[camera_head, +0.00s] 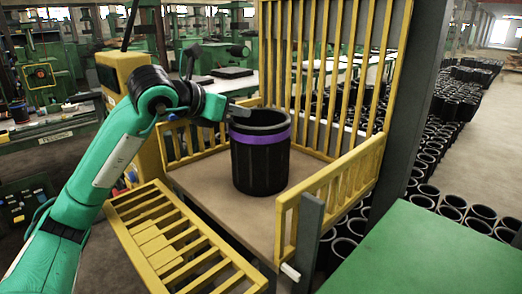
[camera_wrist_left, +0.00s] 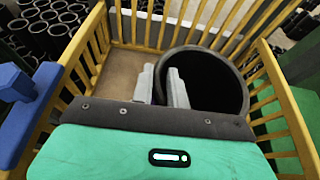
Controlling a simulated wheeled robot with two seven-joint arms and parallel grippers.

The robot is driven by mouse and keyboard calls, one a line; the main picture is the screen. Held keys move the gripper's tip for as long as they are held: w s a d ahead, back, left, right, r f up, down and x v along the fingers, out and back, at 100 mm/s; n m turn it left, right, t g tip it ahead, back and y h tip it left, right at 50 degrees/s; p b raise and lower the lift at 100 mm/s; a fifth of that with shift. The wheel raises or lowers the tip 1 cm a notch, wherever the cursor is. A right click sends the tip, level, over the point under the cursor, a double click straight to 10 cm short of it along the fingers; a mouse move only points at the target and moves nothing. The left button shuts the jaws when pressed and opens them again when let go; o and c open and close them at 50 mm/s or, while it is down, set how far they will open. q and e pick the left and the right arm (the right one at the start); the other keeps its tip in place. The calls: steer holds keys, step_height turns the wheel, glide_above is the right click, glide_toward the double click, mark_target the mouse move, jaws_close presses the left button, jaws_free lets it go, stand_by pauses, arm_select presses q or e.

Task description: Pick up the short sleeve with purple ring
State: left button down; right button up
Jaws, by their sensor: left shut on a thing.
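The short black sleeve with a purple ring (camera_head: 261,160) stands upright on the brown platform (camera_head: 215,190) inside the yellow cage. The purple ring runs around it just below its rim. My left gripper (camera_head: 236,108) reaches in from the left at the sleeve's rim. In the left wrist view the left gripper's two grey fingers (camera_wrist_left: 160,84) are at the near left side of the sleeve's rim (camera_wrist_left: 240,100), shut on its wall. My right gripper is not in view.
Yellow railings (camera_head: 335,200) stand around the platform, with a tall barred back (camera_head: 325,75). A lowered yellow gate (camera_head: 170,240) lies at the front left. A green surface (camera_head: 430,255) is at the lower right. Many black sleeves (camera_head: 435,150) stand on the floor behind.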

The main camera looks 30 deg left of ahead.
arm_select(q)
steer(key=shift+f, duration=0.15)
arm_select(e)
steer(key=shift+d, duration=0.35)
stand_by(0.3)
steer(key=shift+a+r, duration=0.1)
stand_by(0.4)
